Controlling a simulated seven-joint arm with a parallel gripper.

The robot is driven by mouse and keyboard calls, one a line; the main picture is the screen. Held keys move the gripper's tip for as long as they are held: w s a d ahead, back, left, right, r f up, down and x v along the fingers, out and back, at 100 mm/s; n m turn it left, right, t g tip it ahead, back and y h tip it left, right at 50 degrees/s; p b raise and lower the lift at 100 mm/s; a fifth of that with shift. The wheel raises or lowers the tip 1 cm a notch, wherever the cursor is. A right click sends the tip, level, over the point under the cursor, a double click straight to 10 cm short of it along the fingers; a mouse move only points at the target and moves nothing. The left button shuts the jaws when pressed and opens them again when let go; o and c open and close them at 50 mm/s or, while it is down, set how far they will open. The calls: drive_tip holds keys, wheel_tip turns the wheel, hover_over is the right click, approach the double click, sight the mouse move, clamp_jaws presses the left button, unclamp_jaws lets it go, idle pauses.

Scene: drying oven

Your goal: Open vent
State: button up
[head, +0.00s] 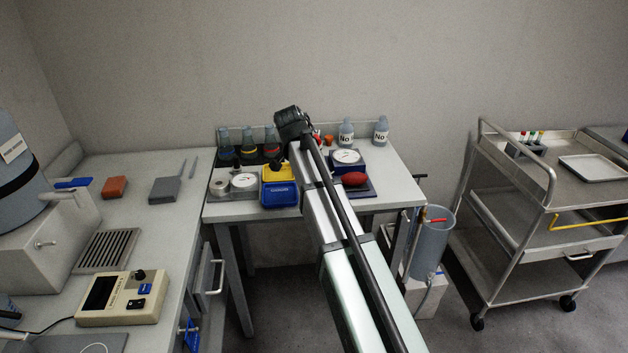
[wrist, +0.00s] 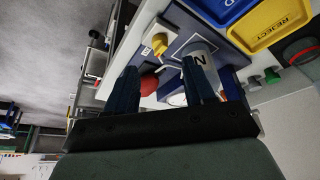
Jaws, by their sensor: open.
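No part labelled as a vent can be made out. My gripper (wrist: 160,78) shows in the wrist view with its two dark blue fingers apart and nothing held between them. In the head view my arm reaches over the back table, and its own links hide part of the equipment there. A red bulb (head: 354,179) lies beside a dark blue block with a white dial (head: 346,157), just right of my arm. In the wrist view the red bulb (wrist: 149,84) appears beyond and between the fingers. A small yellow part (wrist: 158,42) shows above it.
Blue and yellow bins (head: 279,194) and a second dial (head: 244,181) stand left of my arm. Several bottles (head: 346,133) line the table's back. A grey slatted grille (head: 107,250) and a beige meter (head: 122,299) occupy the left bench. A cart (head: 512,228) stands right.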

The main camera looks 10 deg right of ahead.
drive_tip(key=shift+v, duration=2.85)
drive_tip(key=s+f+n+g+y, duration=0.1)
drive_tip(key=s+f+n, duration=0.35)
drive_tip(key=f, duration=0.75)
drive_tip(key=s+f+n+y, duration=0.1)
drive_tip(key=s+f+n, duration=0.35)
drive_tip(key=f, duration=0.75)
drive_tip(key=s+f+n+g+y, duration=0.15)
drive_tip(key=s+f, duration=0.45)
drive_tip(key=f, duration=0.6)
drive_tip(key=s+d+f+g, duration=0.2)
drive_tip(key=s+f, duration=0.6)
drive_tip(key=s, duration=0.4)
drive_tip(key=s+d+f+m+g, duration=0.1)
drive_tip(key=s+d+f+g, duration=0.2)
drive_tip(key=s+f, duration=0.5)
drive_tip(key=s+d+f+g, duration=0.2)
drive_tip(key=s+d+f, duration=0.2)
drive_tip(key=s+f, duration=0.5)
drive_tip(key=s, duration=0.8)
drive_tip(key=shift+s+d, duration=0.35)
drive_tip(key=shift+s, duration=0.05)
